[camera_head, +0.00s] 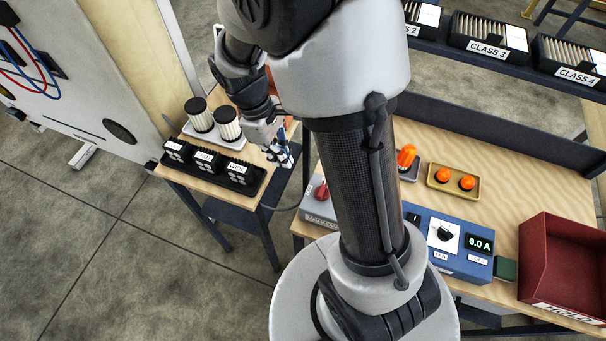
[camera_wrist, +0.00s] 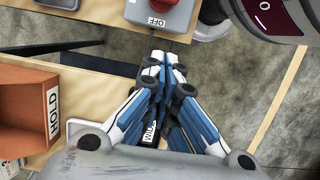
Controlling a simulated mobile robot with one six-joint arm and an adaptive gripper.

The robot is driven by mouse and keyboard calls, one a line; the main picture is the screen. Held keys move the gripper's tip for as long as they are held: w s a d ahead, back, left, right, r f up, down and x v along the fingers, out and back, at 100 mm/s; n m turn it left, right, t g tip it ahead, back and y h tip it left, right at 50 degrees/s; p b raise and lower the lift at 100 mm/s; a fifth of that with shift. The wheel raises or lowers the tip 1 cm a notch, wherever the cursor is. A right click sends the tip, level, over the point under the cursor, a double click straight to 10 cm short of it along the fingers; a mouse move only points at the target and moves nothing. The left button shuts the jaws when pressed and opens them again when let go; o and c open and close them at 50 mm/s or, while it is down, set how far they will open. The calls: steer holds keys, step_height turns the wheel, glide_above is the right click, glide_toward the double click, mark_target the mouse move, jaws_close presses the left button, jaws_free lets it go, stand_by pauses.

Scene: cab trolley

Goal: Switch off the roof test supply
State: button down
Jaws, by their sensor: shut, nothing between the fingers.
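A grey box with a red rotary knob (camera_head: 321,191) stands on the near left corner of the right-hand bench, partly behind my arm. In the wrist view the same grey box (camera_wrist: 172,14) is at the top, with an OFF label (camera_wrist: 156,21) on its edge. Its red knob is cut off by the frame, so its setting cannot be read. My gripper (camera_head: 284,157) is shut and empty over the small wooden trolley's right edge. In the wrist view its fingertips (camera_wrist: 165,62) are together, pointing towards the grey box and apart from it.
A blue box (camera_head: 447,242) with a black dial and a 0.0 A display stands on the bench, beside a red bin (camera_head: 565,265). A black tray of labelled blocks (camera_head: 210,172) and two white cylinders (camera_head: 213,120) sit on the trolley. A gap separates trolley and bench.

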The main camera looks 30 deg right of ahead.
steer(key=shift+f, duration=0.1)
steer(key=shift+s+d+f+b, duration=0.6)
steer(key=shift+s+f, duration=0.25)
steer(key=shift+f, duration=0.7)
steer(key=shift+s+d+f+b, duration=0.5)
steer(key=shift+s+d+f, duration=0.3)
steer(key=shift+f, duration=0.8)
steer(key=shift+s+d+f+b, duration=0.55)
steer(key=shift+s+f, duration=0.35)
steer(key=shift+f, duration=0.65)
